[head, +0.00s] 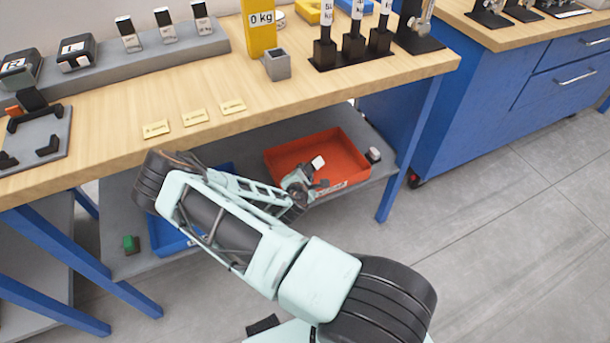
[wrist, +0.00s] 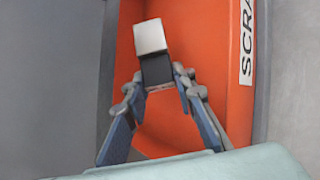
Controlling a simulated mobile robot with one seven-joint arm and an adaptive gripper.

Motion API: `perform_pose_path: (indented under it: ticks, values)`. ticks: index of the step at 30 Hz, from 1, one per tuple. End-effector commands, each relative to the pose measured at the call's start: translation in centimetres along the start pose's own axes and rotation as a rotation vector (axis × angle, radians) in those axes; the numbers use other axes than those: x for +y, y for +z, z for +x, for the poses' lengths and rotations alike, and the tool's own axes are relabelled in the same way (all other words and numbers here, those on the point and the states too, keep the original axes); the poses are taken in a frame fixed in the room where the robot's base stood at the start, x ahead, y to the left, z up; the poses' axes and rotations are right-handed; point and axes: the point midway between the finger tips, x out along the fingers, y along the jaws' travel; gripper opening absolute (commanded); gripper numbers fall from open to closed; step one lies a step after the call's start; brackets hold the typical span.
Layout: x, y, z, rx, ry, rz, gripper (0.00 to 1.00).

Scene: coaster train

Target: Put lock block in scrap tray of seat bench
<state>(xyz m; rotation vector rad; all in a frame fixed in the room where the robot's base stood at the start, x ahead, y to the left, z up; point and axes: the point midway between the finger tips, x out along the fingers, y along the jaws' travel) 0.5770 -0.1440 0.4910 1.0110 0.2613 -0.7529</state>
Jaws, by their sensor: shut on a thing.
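The scrap tray (head: 345,152) is an orange-red open tray on the grey lower shelf under the wooden bench top. Its wall with the lettering "SCRA" shows in the wrist view (wrist: 243,100). My gripper (head: 312,178) is at the tray, over its front part. In the wrist view my gripper (wrist: 162,85) is shut on a small block with a white top and a dark lower part, taken as the lock block (wrist: 150,37). The block also shows in the head view (head: 318,162). I cannot tell whether the block touches the tray floor.
A blue tray (head: 165,238) stands left of it on the shelf, partly behind my arm, with a green block (head: 131,244) beside it. A small dark and white object (head: 374,154) sits right of the scrap tray. The bench top (head: 340,95) overhangs the shelf.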

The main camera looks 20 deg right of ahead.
Motion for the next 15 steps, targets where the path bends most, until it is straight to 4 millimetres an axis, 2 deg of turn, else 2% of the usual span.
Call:
perform_pose_path:
  ticks: [15]
  values:
    - [-0.81, -0.69, 0.72, -0.001, 0.003, 0.001, 0.00]
